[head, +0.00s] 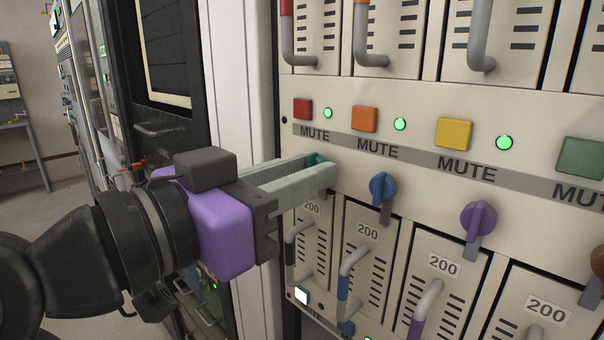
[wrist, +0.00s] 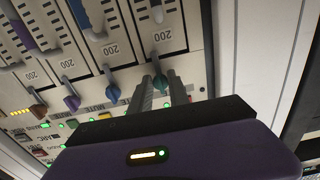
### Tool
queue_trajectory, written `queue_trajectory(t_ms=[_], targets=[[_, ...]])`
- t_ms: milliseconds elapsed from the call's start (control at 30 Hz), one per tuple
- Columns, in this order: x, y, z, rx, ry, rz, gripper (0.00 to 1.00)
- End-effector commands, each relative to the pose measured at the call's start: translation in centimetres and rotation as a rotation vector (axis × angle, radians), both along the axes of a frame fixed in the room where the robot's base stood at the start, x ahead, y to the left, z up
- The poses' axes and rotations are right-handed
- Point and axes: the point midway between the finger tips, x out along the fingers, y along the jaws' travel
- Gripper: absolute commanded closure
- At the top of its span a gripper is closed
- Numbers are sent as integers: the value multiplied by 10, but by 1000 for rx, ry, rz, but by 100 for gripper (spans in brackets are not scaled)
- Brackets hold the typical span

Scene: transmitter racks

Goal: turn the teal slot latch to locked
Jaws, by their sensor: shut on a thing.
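The teal slot latch (head: 315,158) is the leftmost knob in the row under the MUTE buttons in the head view. My gripper (head: 322,170) reaches in from the left and is shut on the latch. In the wrist view, my gripper's fingers (wrist: 161,84) point at the panel below a slot marked 200, with the latch mostly hidden between them.
A blue latch (head: 382,187) and a purple latch (head: 478,217) sit to the right, levers hanging down. Slot modules with handles (head: 352,262) stick out below. Coloured MUTE buttons (head: 365,118) and green lamps sit above. A dark rack (head: 165,90) stands at left.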

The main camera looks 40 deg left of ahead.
Motion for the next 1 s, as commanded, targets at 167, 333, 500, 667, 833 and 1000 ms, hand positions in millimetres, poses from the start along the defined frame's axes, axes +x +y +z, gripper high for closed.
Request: queue_trajectory(t_ms=[167, 333, 500, 667, 833, 1000], targets=[[-1, 1, -2, -2, 3, 1, 65], [0, 0, -1, -2, 1, 0, 58], [-1, 0, 0, -2, 1, 0, 58], [-13, 2, 0, -2, 0, 2, 58], [-42, 4, -1, -2, 0, 4, 58], [-66, 6, -1, -1, 0, 3, 58]])
